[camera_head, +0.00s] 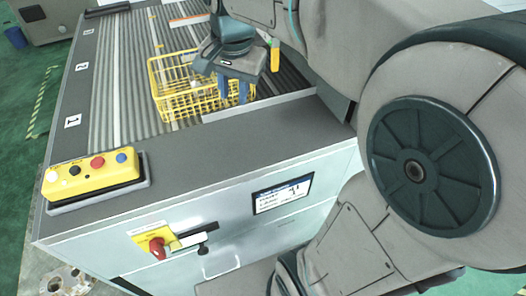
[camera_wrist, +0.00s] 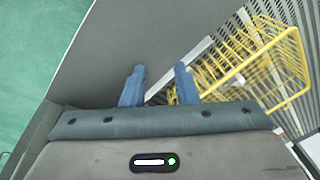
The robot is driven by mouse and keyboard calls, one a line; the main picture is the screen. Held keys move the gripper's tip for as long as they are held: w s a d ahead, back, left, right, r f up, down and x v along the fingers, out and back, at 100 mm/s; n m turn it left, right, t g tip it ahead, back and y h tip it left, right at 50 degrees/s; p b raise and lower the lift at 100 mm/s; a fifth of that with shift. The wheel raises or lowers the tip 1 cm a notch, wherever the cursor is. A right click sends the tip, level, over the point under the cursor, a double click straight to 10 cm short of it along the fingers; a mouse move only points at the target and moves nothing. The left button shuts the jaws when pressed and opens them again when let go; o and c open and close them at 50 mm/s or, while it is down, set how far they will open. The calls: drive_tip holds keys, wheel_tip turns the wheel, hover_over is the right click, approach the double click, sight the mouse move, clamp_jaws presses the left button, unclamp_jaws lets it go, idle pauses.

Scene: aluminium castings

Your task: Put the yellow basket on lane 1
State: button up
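The yellow basket (camera_head: 186,100), an open wire-grid box, sits on the ribbed grey top of the workstation in the head view. It appears at the upper right in the wrist view (camera_wrist: 262,62). My gripper (camera_head: 232,97) is over the basket's right side in the head view, with its blue fingers pointing down. In the wrist view my gripper (camera_wrist: 159,84) has its fingers apart, with no basket wire clearly between them. The basket lies mostly right of the right finger; contact cannot be told. The lane 1 label (camera_head: 72,121) is on the left border, nearest the front.
Labels 2 (camera_head: 81,67) and 3 (camera_head: 88,32) lie farther back on that border. A yellow button box (camera_head: 92,175) stands at the front left corner. A red switch (camera_head: 157,247) and a small display (camera_head: 283,193) are on the front face. Ribbed surface left of the basket is clear.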

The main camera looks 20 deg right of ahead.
drive_tip(key=s+d+f+n+t, duration=0.1)
drive_tip(key=s+f+n, duration=0.7)
drive_tip(key=s, duration=0.4)
drive_tip(key=shift+d+f+n+t, duration=0.2)
drive_tip(key=shift+d+n+t, duration=0.1)
drive_tip(key=shift+d, duration=0.1)
drive_tip(key=shift+s, duration=0.1)
